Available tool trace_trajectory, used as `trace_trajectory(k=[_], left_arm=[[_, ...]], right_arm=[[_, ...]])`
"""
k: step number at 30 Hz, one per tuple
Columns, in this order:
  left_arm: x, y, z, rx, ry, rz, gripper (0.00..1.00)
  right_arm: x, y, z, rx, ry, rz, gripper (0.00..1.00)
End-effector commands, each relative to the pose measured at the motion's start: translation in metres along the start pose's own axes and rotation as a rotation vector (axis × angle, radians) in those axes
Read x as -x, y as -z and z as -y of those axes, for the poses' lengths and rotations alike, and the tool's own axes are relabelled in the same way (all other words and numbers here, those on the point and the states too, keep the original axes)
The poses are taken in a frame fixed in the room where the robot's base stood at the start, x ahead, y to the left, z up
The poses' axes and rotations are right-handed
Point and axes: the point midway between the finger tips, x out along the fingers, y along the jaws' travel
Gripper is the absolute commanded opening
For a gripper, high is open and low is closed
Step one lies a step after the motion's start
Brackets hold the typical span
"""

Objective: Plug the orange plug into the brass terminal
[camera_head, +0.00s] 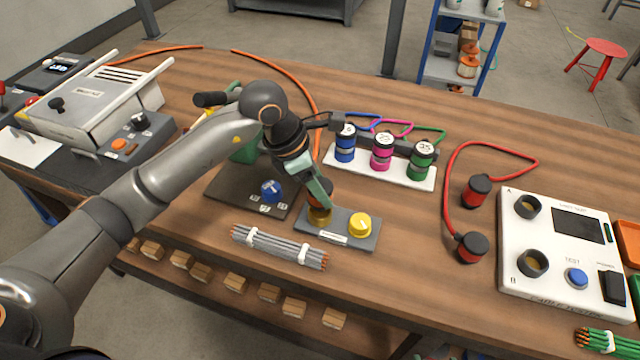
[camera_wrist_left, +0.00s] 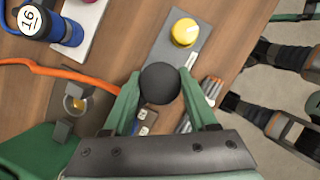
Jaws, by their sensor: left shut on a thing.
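My left gripper (camera_head: 322,200) is shut on the orange plug (camera_head: 314,199). It holds the plug directly over the brass terminal (camera_head: 319,217), which stands at the left end of a small grey plate (camera_head: 345,239) with a yellow knob (camera_head: 360,225). The plug looks close to upright. In the left wrist view its black round top (camera_wrist_left: 160,83) sits between the two green fingers and hides the terminal beneath. I cannot tell whether the plug touches or enters the terminal.
A bundle of grey rods (camera_head: 279,246) lies just in front of the plate. A dark board with a blue knob (camera_head: 271,190) is at left. A white rack (camera_head: 380,170) of blue, pink and green plugs stands behind. The orange cable (camera_head: 290,75) crosses the table's back.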

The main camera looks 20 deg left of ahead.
Motion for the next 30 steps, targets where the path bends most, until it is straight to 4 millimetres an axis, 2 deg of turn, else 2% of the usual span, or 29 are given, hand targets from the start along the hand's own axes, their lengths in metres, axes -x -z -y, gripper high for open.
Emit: trace_trajectory(k=[11,30], left_arm=[[0.0,0.0,0.0,0.0,-0.001,0.001,0.0],[-0.012,0.005,0.0,0.0,-0.001,0.001,0.0]], right_arm=[[-0.002,0.001,0.0,-0.001,-0.001,-0.003,0.81],[-0.009,-0.01,-0.001,0.0,0.0,0.0,0.81]])
